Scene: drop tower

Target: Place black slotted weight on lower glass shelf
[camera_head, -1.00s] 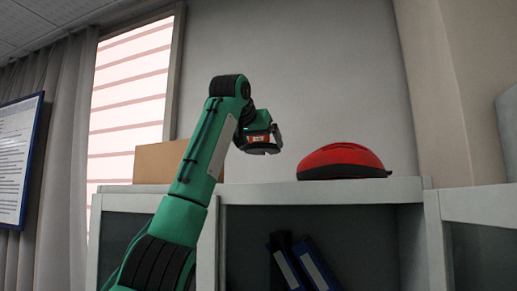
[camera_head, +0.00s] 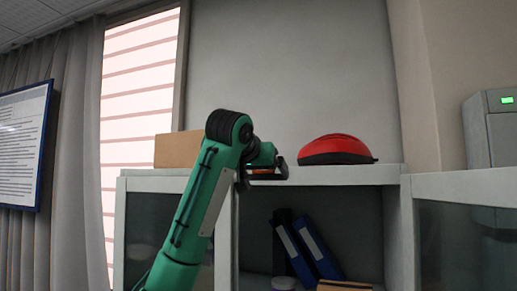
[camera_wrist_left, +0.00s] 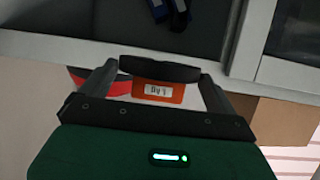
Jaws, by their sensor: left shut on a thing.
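My left gripper (camera_head: 278,170) is at about the height of the cabinet top in the head view. It is shut on the black slotted weight, a dark flat piece whose black edge (camera_wrist_left: 160,69) shows between the two fingers in the left wrist view. An orange label with upside-down print sits on the weight there. In the head view the weight is mostly hidden by the gripper. I cannot make out a lower glass shelf for certain; the grey cabinet (camera_head: 395,174) has an open compartment below its top. My right gripper is not in view.
A red and black helmet-like object (camera_head: 337,150) and a cardboard box (camera_head: 178,149) sit on the cabinet top. Blue binders (camera_head: 318,248) lean inside the open compartment.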

